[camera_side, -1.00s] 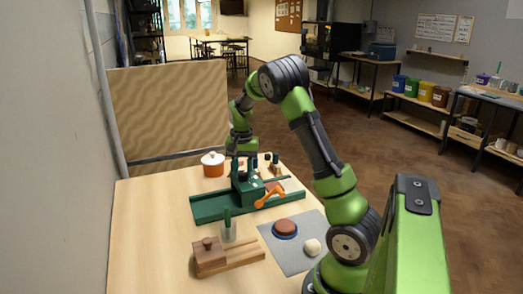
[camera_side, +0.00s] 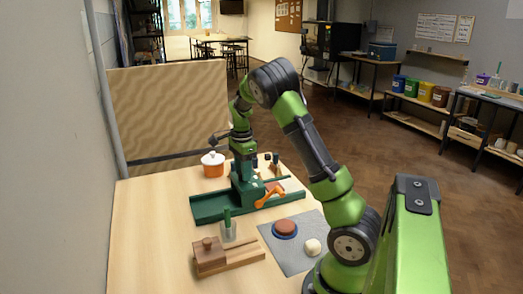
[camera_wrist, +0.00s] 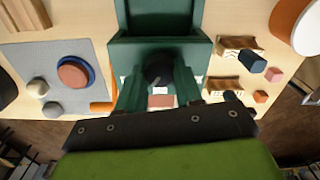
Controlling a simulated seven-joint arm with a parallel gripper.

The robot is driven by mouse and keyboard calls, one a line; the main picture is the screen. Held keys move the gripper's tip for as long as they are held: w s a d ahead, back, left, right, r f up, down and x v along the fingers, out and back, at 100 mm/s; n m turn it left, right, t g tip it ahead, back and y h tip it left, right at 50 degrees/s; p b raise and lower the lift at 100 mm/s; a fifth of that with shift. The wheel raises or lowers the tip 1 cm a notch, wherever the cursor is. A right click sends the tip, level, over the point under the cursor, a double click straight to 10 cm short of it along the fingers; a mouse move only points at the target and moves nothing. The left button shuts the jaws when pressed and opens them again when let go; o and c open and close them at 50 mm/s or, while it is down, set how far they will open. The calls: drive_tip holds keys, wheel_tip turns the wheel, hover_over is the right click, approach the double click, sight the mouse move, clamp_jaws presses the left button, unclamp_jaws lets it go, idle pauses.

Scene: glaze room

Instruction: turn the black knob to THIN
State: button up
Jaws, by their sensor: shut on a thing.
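The black knob (camera_wrist: 158,68) sits on the dark green machine (camera_side: 220,206), near the middle of the wrist view. My gripper (camera_wrist: 158,80) is over the machine with a finger on each side of the knob, shut on it. In the side view my gripper (camera_side: 244,173) points down at the machine's upright part and hides the knob. Small pale labels (camera_wrist: 195,80) show beside the knob, but their words are too small to read, so I cannot tell which setting it points to.
An orange handle (camera_side: 270,194) sticks out from the machine. An orange pot with a white lid (camera_side: 212,168) stands behind it. The table's left front is clear.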

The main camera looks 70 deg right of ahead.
drive_tip(key=m, duration=0.4)
drive_tip(key=shift+m, duration=0.4)
idle(0.4)
drive_tip(key=o, duration=1)
drive_tip(key=shift+o, duration=0.2)
wheel_tip(320, 180, up, 17)
